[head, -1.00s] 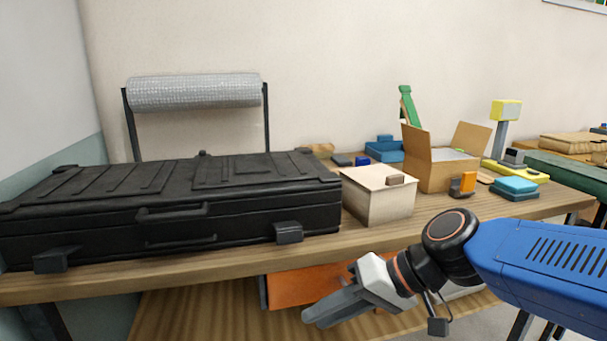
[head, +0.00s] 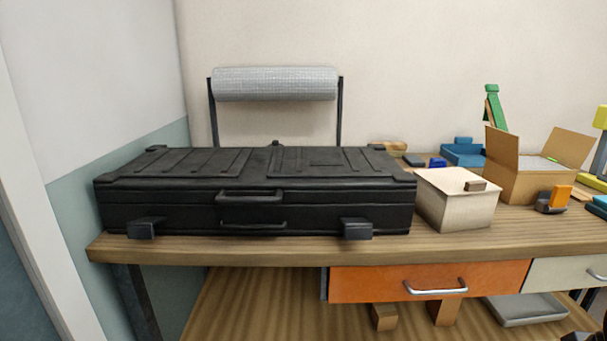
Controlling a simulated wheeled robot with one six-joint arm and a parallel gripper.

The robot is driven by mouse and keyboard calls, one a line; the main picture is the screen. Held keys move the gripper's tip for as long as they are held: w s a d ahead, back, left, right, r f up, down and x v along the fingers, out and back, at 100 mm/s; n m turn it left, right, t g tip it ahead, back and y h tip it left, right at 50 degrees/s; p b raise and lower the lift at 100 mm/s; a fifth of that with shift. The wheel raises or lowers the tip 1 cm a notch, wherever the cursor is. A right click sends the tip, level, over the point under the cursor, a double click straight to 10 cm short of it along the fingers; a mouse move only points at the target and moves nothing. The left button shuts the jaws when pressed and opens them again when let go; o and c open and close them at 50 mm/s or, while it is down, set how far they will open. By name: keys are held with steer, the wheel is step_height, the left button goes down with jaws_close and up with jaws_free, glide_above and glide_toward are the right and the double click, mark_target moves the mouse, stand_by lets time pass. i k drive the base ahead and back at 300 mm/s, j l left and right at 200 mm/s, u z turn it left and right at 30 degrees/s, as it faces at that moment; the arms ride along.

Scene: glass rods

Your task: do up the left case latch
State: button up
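The long black case (head: 180,213) lies on the wooden bench with its lid down. The left case latch (head: 146,228) is a dark block at the front left, sticking out at the foot of the case front. The right latch (head: 356,228) sticks out in a similar way at the front right. Two handles, one on the lid (head: 248,196) and one below it, are at the middle of the front. My gripper is out of the picture; only a dark bit of my arm may show at the lower right corner.
A cream box with a lid (head: 455,208) stands just right of the case, then an open cardboard box (head: 515,178). A roll of bubble wrap (head: 275,84) hangs behind. An orange drawer (head: 390,281) is under the bench top (head: 300,250). A wall is at the left.

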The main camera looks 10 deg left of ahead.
mark_target(143, 229)
steer(key=u, duration=0.4)
steer(key=k+u, duration=0.15)
steer(key=u, duration=0.3)
steer(key=k+u, duration=0.1)
steer(key=u, duration=0.75)
steer(key=k+l, duration=0.05)
